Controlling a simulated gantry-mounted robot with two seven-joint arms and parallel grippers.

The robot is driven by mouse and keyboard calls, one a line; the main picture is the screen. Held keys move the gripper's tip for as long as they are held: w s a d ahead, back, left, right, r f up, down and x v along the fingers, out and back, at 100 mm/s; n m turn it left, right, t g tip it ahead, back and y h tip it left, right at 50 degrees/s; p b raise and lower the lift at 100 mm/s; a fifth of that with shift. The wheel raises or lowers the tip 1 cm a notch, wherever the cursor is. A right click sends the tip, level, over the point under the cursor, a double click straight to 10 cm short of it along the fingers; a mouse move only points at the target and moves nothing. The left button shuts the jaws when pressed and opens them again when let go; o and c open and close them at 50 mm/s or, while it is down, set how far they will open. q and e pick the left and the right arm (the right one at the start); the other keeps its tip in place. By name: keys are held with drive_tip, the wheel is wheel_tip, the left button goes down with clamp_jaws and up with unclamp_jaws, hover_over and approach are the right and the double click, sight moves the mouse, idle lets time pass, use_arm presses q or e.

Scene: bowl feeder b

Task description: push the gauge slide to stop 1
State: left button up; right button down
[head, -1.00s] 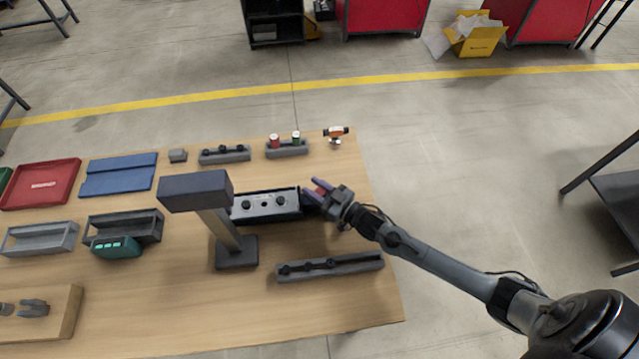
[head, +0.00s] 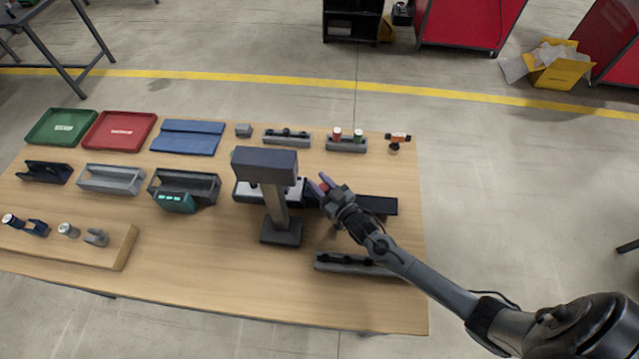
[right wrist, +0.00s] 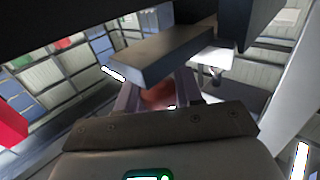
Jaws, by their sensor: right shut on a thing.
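The gauge slide (head: 243,191) is a pale-topped dark block with black knobs. It lies at the left end of its dark bed (head: 378,205), whose right part is bare. The gauge stand's box-shaped head (head: 265,165) and post (head: 277,208) stand in front of it and hide part of its top. My right gripper (head: 323,184) is at the slide's right end, shut on a reddish piece, which shows between the fingers in the right wrist view (right wrist: 158,95). I cannot tell how that piece joins the slide. No stop mark is readable. My left gripper is not in view.
A grey rail with black knobs (head: 345,262) lies in front, partly under my right arm. Trays and channels fill the left side. The table's front middle is clear.

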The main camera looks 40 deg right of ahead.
drive_tip(key=shift+w+a+r, duration=0.1)
drive_tip(key=shift+w+r, duration=0.05)
drive_tip(key=shift+r, duration=0.4)
drive_tip(key=c, duration=0.8)
unclamp_jaws()
drive_tip(key=shift+f, duration=0.15)
drive_tip(key=shift+f, duration=0.15)
drive_tip(key=shift+s, duration=0.2)
drive_tip(key=shift+s, duration=0.25)
drive_tip(key=shift+s+d, duration=0.15)
drive_tip(key=shift+s, duration=1.55)
drive_tip(key=shift+s+d, duration=0.15)
drive_tip(key=shift+s, duration=1.55)
